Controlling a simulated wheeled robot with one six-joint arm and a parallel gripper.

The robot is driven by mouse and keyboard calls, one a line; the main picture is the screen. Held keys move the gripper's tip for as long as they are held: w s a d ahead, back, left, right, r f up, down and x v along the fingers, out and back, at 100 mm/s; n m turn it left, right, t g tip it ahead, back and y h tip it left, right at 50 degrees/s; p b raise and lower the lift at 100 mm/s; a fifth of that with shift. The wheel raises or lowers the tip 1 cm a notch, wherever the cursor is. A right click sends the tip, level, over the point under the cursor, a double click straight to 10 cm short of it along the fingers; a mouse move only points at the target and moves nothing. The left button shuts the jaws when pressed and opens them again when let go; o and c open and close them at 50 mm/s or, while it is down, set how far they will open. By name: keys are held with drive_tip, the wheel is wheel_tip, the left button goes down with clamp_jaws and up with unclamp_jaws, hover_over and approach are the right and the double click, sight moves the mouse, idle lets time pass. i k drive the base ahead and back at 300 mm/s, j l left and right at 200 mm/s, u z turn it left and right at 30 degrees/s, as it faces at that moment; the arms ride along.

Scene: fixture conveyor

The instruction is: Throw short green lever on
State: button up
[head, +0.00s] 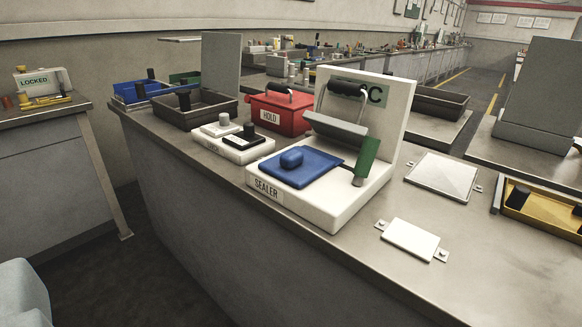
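A short green lever (367,158) stands at the right side of a white machine (330,212) labelled SEALER on the workbench. It is slightly tilted, its wider green part up and a narrow pale end (358,181) low near the base. Whether it is on or off cannot be told. The machine has a blue pad (300,167) with a blue knob, a grey flap (337,129) above it, and a black handle (347,89) before an upright white panel (395,117). A green label on the panel is partly hidden by the handle. My gripper is not in view.
A red HOLD box (271,116), a white switch block (225,149) and a dark tray (195,112) stand left of the sealer. Two white plates (410,239) (443,174) and a yellow tray (545,208) lie right. The front right bench top is clear.

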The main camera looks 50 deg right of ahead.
sight(369, 150)
drive_tip(key=z, duration=1.4)
